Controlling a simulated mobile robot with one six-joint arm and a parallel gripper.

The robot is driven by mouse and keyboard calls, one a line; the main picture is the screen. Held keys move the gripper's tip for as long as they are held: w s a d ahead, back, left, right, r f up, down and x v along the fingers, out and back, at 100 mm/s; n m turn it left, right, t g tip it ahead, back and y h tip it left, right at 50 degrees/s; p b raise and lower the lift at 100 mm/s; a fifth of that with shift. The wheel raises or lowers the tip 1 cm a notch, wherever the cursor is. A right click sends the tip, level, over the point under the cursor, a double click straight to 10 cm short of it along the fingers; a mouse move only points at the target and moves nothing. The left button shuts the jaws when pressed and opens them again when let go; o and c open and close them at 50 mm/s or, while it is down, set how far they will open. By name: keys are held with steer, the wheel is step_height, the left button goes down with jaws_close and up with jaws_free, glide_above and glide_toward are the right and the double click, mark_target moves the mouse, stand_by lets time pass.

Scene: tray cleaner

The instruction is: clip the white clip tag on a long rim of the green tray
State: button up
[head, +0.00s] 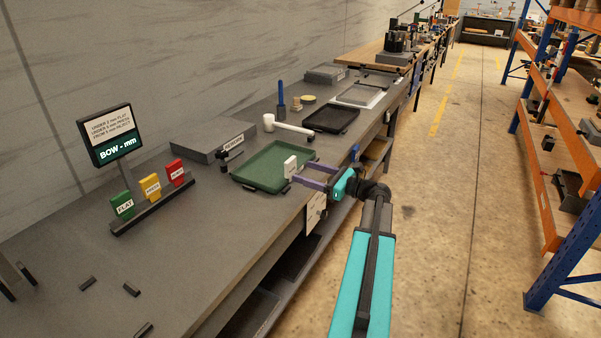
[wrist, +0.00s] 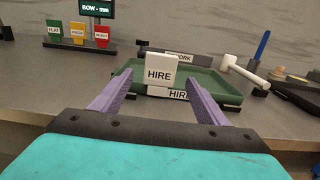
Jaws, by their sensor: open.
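The green tray (head: 262,180) lies on the grey bench; it also shows in the wrist view (wrist: 210,82). The white clip tag (head: 290,166), marked HIRE, stands upright at the tray's near long rim and appears to straddle it. In the wrist view the tag (wrist: 159,70) covers part of that rim, so its grip on the rim is hidden. A second HIRE label (wrist: 178,95) shows low on the tray's near wall, partly behind the tag. My gripper (head: 299,172) is open, its purple fingers either side of the tag with visible gaps in the wrist view.
A white-headed mallet (head: 285,126) and a black tray (head: 331,118) lie beyond the green tray. A grey REWORK block (head: 212,138) stands behind it. Green, yellow and red tags (head: 151,187) stand in a holder at left, below a display (head: 111,134).

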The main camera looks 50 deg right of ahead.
steer(key=v, duration=0.9)
steer(key=shift+s+b, duration=0.2)
steer(key=shift+b, duration=0.25)
stand_by(0.4)
